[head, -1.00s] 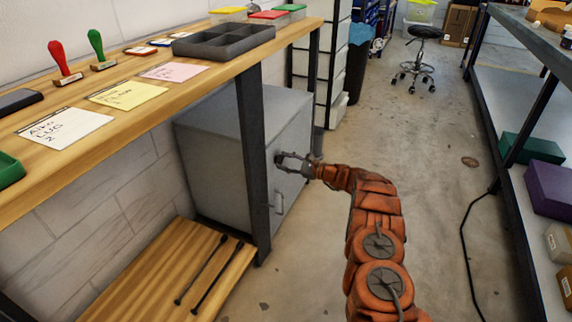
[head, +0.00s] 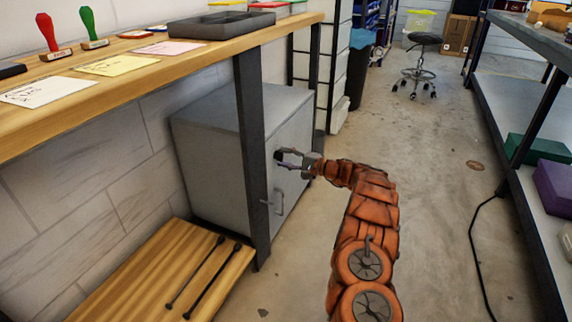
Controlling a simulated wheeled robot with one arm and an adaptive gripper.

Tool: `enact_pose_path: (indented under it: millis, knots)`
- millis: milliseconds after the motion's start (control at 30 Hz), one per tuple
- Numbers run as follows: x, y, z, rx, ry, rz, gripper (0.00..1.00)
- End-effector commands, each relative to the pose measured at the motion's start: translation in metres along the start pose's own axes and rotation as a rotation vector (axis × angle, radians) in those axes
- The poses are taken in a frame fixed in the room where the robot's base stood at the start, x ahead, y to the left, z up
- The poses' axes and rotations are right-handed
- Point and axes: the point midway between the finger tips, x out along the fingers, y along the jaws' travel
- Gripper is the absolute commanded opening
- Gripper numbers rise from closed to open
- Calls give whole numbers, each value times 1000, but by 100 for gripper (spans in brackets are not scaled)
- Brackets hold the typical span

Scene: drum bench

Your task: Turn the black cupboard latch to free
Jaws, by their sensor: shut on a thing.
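The grey cupboard (head: 205,165) stands under the wooden bench, behind the dark bench leg. Its door faces right. The black latch (head: 279,155) is a small dark piece on the upper part of the door, partly covered by my gripper's fingers. My gripper (head: 283,158) reaches in from the right and is shut on the black latch. The latch's exact angle is too small to read. A bar handle (head: 279,203) is on the door below the latch, clear of my gripper.
The dark bench leg (head: 253,160) stands close to the left of my gripper. A low wooden shelf (head: 150,275) with two dark rods is at the lower left. The concrete floor (head: 430,200) to the right is open, up to the grey shelving (head: 510,125). A stool (head: 418,62) stands farther back.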

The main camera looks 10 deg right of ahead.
Motion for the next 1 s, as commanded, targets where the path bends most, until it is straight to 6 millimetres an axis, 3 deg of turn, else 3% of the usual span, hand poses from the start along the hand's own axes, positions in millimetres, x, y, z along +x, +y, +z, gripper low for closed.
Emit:
enact_pose_path:
  millis: [300,767,800,1000]
  knots:
    - [0,1,-1,-99,2,0,9]
    - [0,0,-1,-114,2,0,9]
    - [0,0,-1,-114,2,0,44]
    - [0,0,0,-113,1,1,65]
